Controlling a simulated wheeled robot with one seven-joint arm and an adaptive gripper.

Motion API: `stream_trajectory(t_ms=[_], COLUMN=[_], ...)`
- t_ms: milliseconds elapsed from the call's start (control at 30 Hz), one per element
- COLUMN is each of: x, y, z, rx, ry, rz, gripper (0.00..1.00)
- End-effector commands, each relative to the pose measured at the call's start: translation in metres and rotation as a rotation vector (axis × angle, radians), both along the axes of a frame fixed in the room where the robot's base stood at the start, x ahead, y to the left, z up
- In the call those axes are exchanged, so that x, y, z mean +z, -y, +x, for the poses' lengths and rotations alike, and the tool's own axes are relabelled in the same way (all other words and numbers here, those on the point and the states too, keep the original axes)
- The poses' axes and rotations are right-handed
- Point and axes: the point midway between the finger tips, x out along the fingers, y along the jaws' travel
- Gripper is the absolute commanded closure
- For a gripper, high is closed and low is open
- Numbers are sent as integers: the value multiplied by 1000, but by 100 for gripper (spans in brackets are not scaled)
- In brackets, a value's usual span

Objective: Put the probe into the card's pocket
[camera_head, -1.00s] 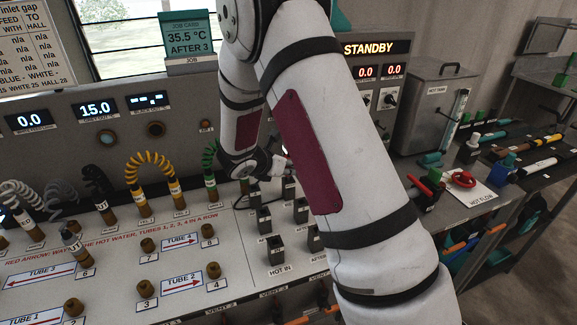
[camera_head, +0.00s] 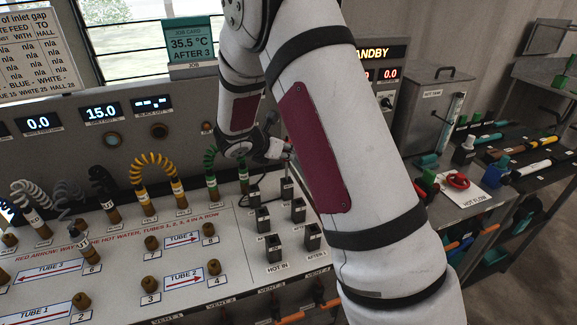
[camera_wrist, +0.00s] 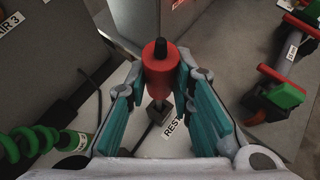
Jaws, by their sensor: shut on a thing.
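The job card (camera_head: 188,45) at the back reads 35.5 °C, AFTER 3. My gripper (camera_wrist: 161,85) is shut on the red probe (camera_wrist: 161,62), which has a black end and stands between the teal fingers in the wrist view. Dark square pockets (camera_head: 263,219) stand on the white panel in the head view, near labels such as HOT IN; some labels are unreadable.
Coiled hoses, including a yellow one (camera_head: 156,165) and a green one (camera_head: 211,160), rise left of the pockets. Brown ports (camera_head: 153,243) dot the panel. A hot tank (camera_head: 437,105) and a cluttered side bench stand to the right. A thin dark cable runs near my gripper.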

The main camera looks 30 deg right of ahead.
Motion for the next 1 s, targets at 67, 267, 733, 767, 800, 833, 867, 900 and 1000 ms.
stream_trajectory(t_ms=[67, 267, 733, 767, 800, 833, 867, 900, 1000], x=[11, 33, 64, 64, 64, 64, 64, 64, 65], y=[0, 0, 0, 0, 0, 0, 0, 0, -3], z=[-1, -1, 0, 0, 0, 0, 0, 0, -1], rx=[0, 0, 0, 0, 0, 0, 0, 0, 1], ry=[3, 2, 0, 0, 0, 0, 0, 0, 1], rz=[0, 0, 0, 0, 0, 0, 0, 0, 0], gripper=[100, 100, 100, 100, 100, 100, 100, 100, 100])
